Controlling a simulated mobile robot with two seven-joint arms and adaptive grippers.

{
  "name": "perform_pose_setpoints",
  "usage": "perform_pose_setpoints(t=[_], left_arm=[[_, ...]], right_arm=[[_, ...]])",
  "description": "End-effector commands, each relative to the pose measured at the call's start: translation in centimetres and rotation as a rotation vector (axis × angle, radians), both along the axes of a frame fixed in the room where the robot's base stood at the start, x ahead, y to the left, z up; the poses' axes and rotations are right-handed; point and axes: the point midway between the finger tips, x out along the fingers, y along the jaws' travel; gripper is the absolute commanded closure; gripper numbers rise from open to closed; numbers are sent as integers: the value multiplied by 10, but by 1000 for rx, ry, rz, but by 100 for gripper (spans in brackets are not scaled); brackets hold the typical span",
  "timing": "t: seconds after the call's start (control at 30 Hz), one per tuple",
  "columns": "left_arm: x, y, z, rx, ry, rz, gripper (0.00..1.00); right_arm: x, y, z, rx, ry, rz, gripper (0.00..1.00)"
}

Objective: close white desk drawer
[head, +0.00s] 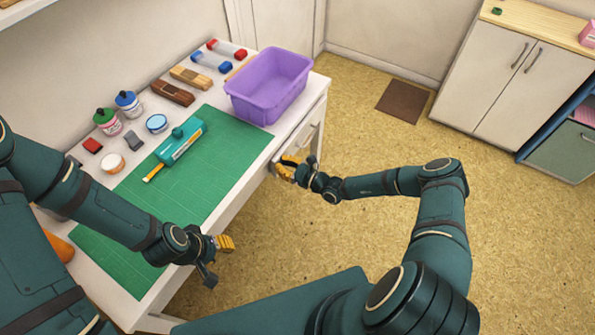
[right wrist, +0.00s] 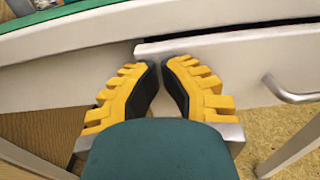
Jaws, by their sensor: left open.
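The white desk (head: 222,215) stands at the left in the head view. Its white drawer (right wrist: 225,62) stands slightly out, with a dark gap along its top edge in the right wrist view. The drawer's metal handle (right wrist: 292,95) is to the right of my right gripper (right wrist: 160,68). That gripper's yellow fingers are at the drawer front near its left end, off the handle, with a narrow gap between the tips; contact is unclear. In the head view my right gripper (head: 286,168) is beside the desk's side. My left gripper (head: 222,250) is open and empty near the desk edge.
On the desk are a green mat (head: 225,150), a purple bin (head: 268,85), a teal box-like tool (head: 180,140) and several bottles and stamps. White cabinets (head: 495,80) stand at the back right. The floor between is clear apart from a brown mat (head: 403,102).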

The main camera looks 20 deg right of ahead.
Motion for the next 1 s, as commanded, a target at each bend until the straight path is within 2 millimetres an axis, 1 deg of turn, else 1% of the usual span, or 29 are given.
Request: perform_pose_setpoints(t=[0.1,0.2,0.4,0.8,0.93,1.0], left_arm=[[0,0,-1,0,1,0,61],[-1,0,-2,0,2,-2,61],[-1,0,-2,0,2,-2,61],[-1,0,-2,0,2,-2,61],[-1,0,-2,0,2,-2,61],[-1,0,-1,0,2,-1,61]], right_arm=[[10,9,-1,1,0,0,100],[16,13,0,1,-1,0,100],[20,17,0,1,-1,-1,100],[21,17,2,2,-2,-1,100],[19,11,2,0,-4,1,100],[17,5,1,0,-1,3,100]])
